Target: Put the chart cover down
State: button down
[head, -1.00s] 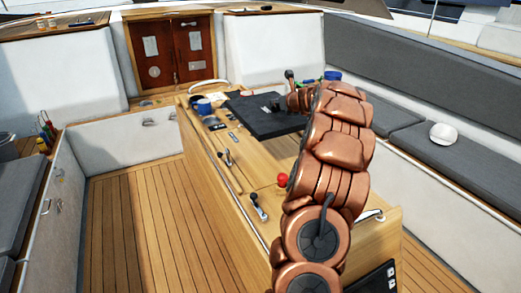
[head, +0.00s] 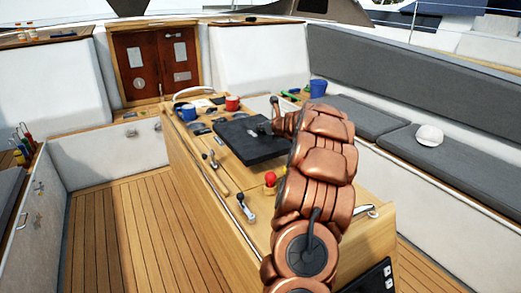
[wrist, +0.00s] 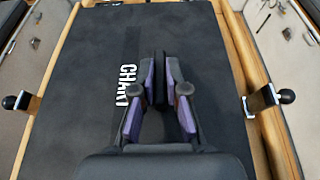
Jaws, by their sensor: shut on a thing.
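The chart cover (head: 243,139) is a flat dark panel in the head view, low over the middle of the wooden console (head: 228,183). In the wrist view the chart cover (wrist: 95,50) fills most of the picture, with white CHART lettering on it. My gripper (wrist: 160,88) is shut on a dark upright handle (wrist: 159,68) in the middle of the cover. In the head view my gripper (head: 266,128) is small and partly hidden by my arm. I cannot tell whether the cover's underside touches the console, and whatever is under it is hidden.
A blue mug (head: 187,113) and a red mug (head: 232,103) stand beyond the cover. A red-knobbed lever (head: 270,179) and other levers (head: 246,208) are on the near side. A blue bucket (head: 318,90) and white cap (head: 429,135) are at right. The left deck is clear.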

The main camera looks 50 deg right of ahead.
aim_at(277, 144)
notch_tip(277, 144, down, 7)
jog(key=shift+r, duration=0.1)
dwell(0.3)
jog(key=c, duration=1.2)
grip_release()
jog(key=b+v, duration=0.2)
jog(key=v, duration=0.8)
jog(key=shift+s, duration=0.1)
jog(key=shift+v, duration=0.95)
